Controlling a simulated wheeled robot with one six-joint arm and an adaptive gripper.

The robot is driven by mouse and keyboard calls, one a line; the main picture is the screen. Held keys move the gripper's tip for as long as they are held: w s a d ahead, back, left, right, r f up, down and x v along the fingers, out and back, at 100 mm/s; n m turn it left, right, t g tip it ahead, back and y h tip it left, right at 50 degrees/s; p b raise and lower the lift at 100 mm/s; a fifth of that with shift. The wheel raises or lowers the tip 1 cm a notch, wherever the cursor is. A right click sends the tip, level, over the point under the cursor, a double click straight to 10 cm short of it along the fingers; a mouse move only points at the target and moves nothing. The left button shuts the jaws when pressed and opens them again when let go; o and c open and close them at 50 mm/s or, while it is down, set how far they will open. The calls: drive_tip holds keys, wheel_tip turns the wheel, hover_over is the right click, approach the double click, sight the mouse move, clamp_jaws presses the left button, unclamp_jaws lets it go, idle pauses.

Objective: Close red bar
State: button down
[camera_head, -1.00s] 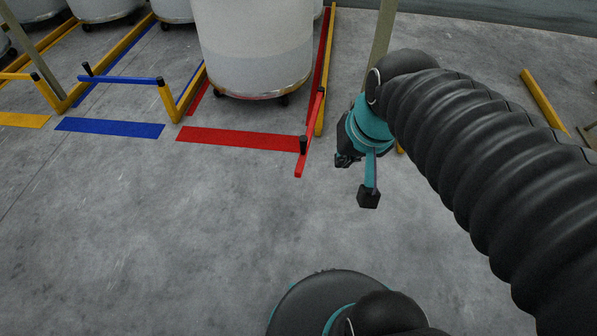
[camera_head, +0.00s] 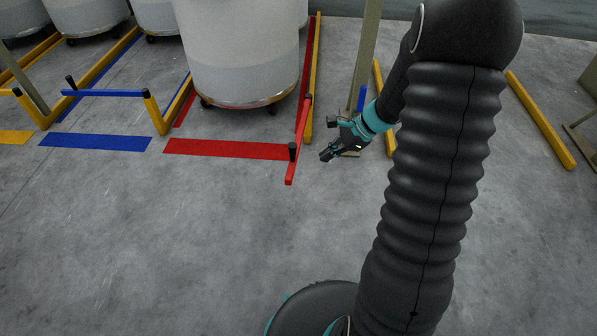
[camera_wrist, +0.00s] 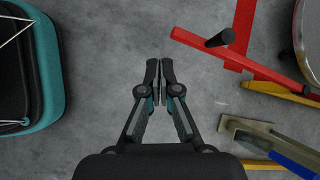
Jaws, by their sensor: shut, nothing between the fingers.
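The red bar (camera_head: 299,135) stands swung open beside the red lane. It points toward the front, with its black upright knob (camera_head: 292,152) near its free end. In the wrist view the red bar (camera_wrist: 203,48) and its black knob (camera_wrist: 219,38) are at the upper right. My gripper (camera_head: 325,156) is just right of the bar in the head view, apart from it. Its fingers are shut and empty, and in the wrist view the gripper (camera_wrist: 159,66) points at bare floor left of the bar.
A large white can (camera_head: 240,60) on casters stands in the red lane behind a red floor stripe (camera_head: 220,149). A blue bar (camera_head: 103,93) spans the neighbouring lane. A post (camera_head: 363,60) and yellow rails (camera_head: 540,120) stand at the right. The front floor is clear.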

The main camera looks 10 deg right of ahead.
drive_tip(key=w+d+f+m+y, duration=0.1)
drive_tip(key=w+d+f+m, duration=0.25)
drive_tip(key=f, duration=0.55)
drive_tip(key=w+a+f+m+t+b, duration=0.1)
drive_tip(key=w+a+f, duration=0.2)
drive_tip(key=a+f, duration=0.4)
drive_tip(key=a, duration=0.2)
drive_tip(key=shift+w+a+f, duration=0.2)
drive_tip(key=shift+w+a, duration=0.1)
drive_tip(key=shift+a, duration=0.05)
drive_tip(key=shift+b, duration=0.3)
